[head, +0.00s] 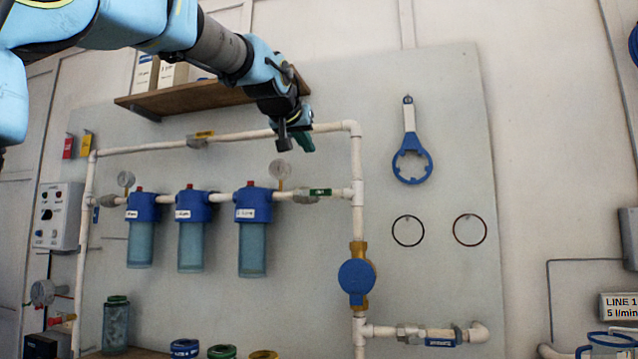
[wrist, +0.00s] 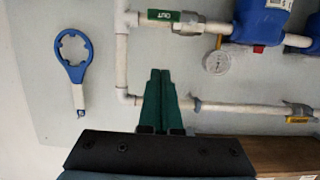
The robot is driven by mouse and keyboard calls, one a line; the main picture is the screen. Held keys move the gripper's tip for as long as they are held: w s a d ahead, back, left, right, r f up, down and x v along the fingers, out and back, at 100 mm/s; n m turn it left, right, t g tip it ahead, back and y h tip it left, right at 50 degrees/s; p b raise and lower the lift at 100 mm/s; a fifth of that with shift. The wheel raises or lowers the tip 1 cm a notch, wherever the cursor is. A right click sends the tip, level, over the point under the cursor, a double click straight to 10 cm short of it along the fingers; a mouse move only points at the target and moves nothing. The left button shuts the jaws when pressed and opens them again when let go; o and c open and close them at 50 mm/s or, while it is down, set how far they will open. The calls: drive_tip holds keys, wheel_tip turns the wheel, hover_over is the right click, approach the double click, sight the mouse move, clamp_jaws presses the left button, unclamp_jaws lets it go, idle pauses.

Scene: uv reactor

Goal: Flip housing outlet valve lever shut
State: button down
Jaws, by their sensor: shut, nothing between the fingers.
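The outlet valve (head: 304,197) sits on the pipe just right of the rightmost blue-capped filter housing (head: 253,230). Its green lever (head: 320,192) lies level, along the pipe. In the wrist view, which is upside down, the green lever (wrist: 165,15) is marked "OUT" and lies in line with the pipe at the top. My gripper (head: 305,143) is in front of the upper pipe, above the lever in the head view. In the wrist view its green fingers (wrist: 160,75) are shut together and empty, pointing toward the lever and apart from it.
The upper pipe carries a yellow-levered valve (head: 204,134). A pressure gauge (head: 281,169) stands beside the outlet valve. A wooden shelf (head: 190,98) juts out behind my arm. A blue housing wrench (head: 411,160) hangs to the right.

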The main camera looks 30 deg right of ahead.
drive_tip(key=shift+w, duration=0.1)
drive_tip(key=p, duration=0.3)
hover_over(318, 192)
drive_tip(key=s, duration=0.1)
wheel_tip(318, 192, down, 3)
drive_tip(key=shift+s+a+f, duration=0.15)
drive_tip(key=shift+f, duration=0.45)
drive_tip(key=shift+s+a+f, duration=0.1)
drive_tip(key=shift+a+f, duration=0.05)
drive_tip(key=shift+f, duration=0.4)
drive_tip(key=shift+s+a+f, duration=0.15)
drive_tip(key=shift+f, duration=0.45)
drive_tip(key=shift+d+f+m, duration=0.1)
drive_tip(key=shift+f+m, duration=0.1)
drive_tip(key=shift+m, duration=0.4)
